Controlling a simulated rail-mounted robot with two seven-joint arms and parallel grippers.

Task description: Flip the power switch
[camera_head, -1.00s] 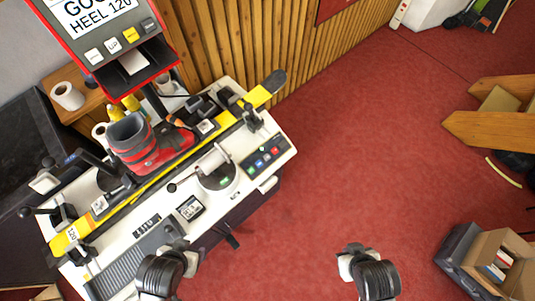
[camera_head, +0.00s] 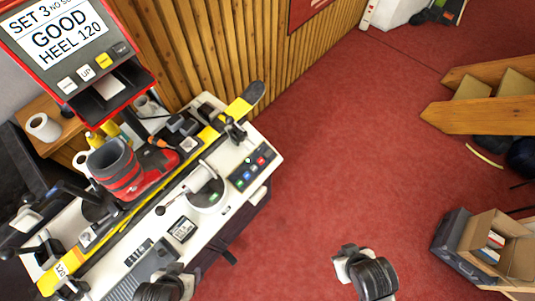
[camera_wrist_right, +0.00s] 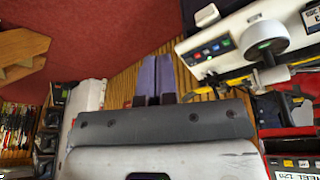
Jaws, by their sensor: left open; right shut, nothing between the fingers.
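The control panel (camera_head: 252,174) on the white bench machine carries a row of small blue, green and red buttons, with a red one (camera_head: 261,160) at its far end. I cannot tell which of them, if any, is the power switch. The panel also shows in the right wrist view (camera_wrist_right: 209,50), up and right of the fingers. My right gripper (camera_head: 350,258) is over the red floor, right of the bench and apart from it; its purple fingers (camera_wrist_right: 155,78) are together and empty. My left gripper (camera_head: 172,274) is over the bench's near edge, its fingers mostly hidden.
A ski (camera_head: 213,134) is clamped along the machine, with a red and grey boot (camera_head: 112,172) on it. A round dial with a lever (camera_head: 205,192) sits beside the panel. A screen (camera_head: 65,38) stands behind. A cardboard box (camera_head: 510,250) is at right. The middle floor is clear.

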